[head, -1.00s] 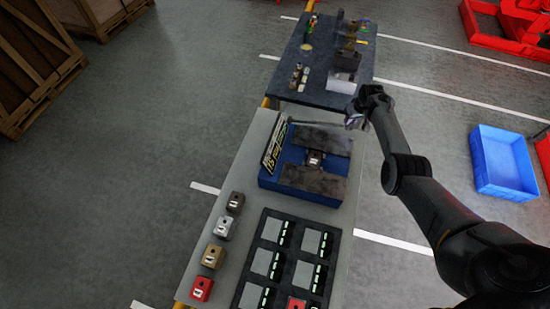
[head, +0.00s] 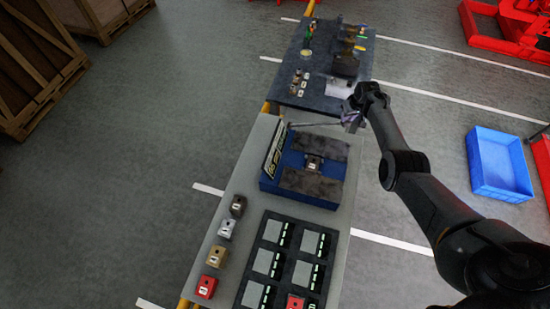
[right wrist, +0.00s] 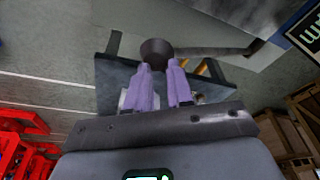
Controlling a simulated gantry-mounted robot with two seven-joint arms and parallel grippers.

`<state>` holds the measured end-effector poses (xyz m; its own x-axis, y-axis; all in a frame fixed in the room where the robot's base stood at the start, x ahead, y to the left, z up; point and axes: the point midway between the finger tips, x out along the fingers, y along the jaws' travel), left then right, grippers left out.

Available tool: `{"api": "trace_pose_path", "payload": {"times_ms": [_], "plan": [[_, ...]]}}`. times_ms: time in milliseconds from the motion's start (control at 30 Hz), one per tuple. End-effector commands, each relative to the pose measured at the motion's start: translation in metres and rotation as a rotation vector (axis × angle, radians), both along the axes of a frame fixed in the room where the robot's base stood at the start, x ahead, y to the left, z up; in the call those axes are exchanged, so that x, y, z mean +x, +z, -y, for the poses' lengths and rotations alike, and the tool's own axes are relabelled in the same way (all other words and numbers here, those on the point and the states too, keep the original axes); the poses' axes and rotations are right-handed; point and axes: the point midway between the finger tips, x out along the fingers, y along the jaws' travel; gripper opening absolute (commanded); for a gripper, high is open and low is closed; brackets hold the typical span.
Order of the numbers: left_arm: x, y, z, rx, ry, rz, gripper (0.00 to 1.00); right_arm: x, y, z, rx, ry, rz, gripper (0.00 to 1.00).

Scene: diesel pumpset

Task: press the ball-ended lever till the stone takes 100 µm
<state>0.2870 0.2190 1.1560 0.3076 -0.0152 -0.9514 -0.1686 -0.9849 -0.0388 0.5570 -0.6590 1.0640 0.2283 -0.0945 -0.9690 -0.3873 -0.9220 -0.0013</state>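A blue-based fixture (head: 268,187) stands on the grey bench, with two dark slabs on top and a small block (head: 313,163) between them. A display board (head: 273,150) with pale markings too small to read stands on its left side. A thin lever (head: 318,125) runs right from the fixture's back left to my right gripper (head: 352,118). In the right wrist view the lever's dark ball end (right wrist: 156,51) is at the purple fingertips of that gripper (right wrist: 160,66). The fingers stand apart, partly over the ball; whether they clamp it is unclear. My left gripper is out of view.
Several coloured blocks line the bench's left edge, such as a red one (head: 206,287). A dark tray (head: 251,255) with grey squares is at the front. A second dark bench (head: 290,92) holding small parts is behind. A blue bin (head: 500,164) stands on the floor right.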

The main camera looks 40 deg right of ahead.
Motion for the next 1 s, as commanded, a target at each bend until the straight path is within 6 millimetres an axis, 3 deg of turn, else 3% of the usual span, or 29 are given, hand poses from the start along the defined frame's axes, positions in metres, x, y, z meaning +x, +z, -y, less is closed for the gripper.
{"api": "trace_pose_path", "payload": {"times_ms": [33,500,1000], "plan": [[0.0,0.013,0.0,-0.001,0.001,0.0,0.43,0.001,0.013,-0.002,0.001,0.0,-0.002,0.21],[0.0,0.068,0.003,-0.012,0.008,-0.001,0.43,0.012,0.074,-0.01,0.0,-0.002,-0.001,0.21],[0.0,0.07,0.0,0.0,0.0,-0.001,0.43,0.014,0.079,-0.01,-0.001,-0.002,-0.001,0.21]]}}
